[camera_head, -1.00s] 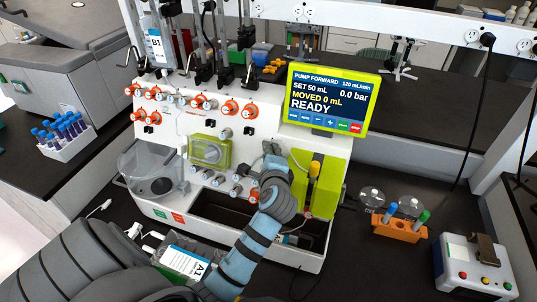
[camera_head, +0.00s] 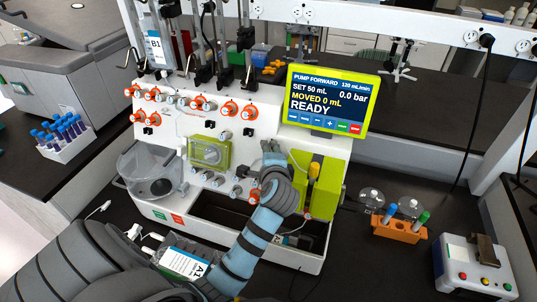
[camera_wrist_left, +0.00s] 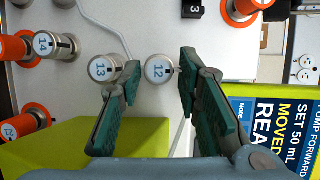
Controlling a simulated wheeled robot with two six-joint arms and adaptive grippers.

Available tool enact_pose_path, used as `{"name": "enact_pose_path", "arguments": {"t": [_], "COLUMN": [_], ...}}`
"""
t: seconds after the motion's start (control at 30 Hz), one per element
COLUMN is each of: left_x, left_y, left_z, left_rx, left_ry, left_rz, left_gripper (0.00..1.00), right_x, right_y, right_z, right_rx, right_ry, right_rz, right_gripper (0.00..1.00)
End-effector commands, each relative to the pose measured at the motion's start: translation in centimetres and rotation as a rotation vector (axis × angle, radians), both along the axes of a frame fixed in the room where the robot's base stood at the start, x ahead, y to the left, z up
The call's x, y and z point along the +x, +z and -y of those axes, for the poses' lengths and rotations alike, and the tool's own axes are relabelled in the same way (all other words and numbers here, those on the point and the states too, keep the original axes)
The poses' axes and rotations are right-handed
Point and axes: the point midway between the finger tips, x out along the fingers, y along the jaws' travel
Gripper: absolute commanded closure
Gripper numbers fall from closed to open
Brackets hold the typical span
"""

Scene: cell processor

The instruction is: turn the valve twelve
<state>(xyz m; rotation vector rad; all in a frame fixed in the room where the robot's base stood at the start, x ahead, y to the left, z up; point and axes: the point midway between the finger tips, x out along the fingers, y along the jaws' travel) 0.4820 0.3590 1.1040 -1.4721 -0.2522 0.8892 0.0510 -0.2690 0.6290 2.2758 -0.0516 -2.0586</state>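Valve twelve (camera_wrist_left: 160,70), a round silver knob with a white face marked 12 and a short dark bar, is on the white panel of the cell processor (camera_head: 210,125). In the left wrist view it appears between my left gripper's two green-padded fingers. The fingers are apart, with a gap on both sides of the knob; I cannot tell how far the tips are from the panel. In the head view my left gripper (camera_head: 272,156) is in front of the panel, left of the yellow-green pump block, and hides the panel behind it. My right gripper is not in view.
Valve 13 (camera_wrist_left: 104,68) sits close beside valve twelve, with valve 14 (camera_wrist_left: 54,46) farther left. The pump screen (camera_head: 325,99) reads READY. The yellow-green pump block (camera_head: 326,185) stands right of my gripper. An orange tube rack (camera_head: 399,229) is on the bench.

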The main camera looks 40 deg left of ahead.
Motion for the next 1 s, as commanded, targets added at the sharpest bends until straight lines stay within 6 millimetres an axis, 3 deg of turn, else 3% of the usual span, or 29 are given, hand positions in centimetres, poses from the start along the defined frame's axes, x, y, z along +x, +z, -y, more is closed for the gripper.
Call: {"name": "enact_pose_path", "arguments": {"t": [0.37, 0.47, 0.73, 0.83, 1.0], "left_x": [0.0, 0.0, 0.1, 0.0, 0.0], "left_y": [0.4, 2.0, 8.8, 9.9, 10.0], "left_z": [0.0, 0.0, -0.1, -0.1, -0.1], "left_rx": [-0.001, -0.001, 0.002, 0.002, 0.001], "left_ry": [0.0, 0.002, 0.001, 0.001, 0.001], "left_rz": [-0.001, 0.003, 0.01, 0.005, -0.001], "left_gripper": [0.58, 0.58, 0.58, 0.58, 0.58], "right_x": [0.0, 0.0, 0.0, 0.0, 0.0], "right_y": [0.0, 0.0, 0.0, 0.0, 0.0], "right_z": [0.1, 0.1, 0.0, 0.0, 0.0], "right_rx": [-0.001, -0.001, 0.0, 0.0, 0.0], "right_ry": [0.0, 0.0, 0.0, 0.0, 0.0], "right_rz": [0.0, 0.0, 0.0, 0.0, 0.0], "right_gripper": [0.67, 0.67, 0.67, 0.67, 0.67]}}
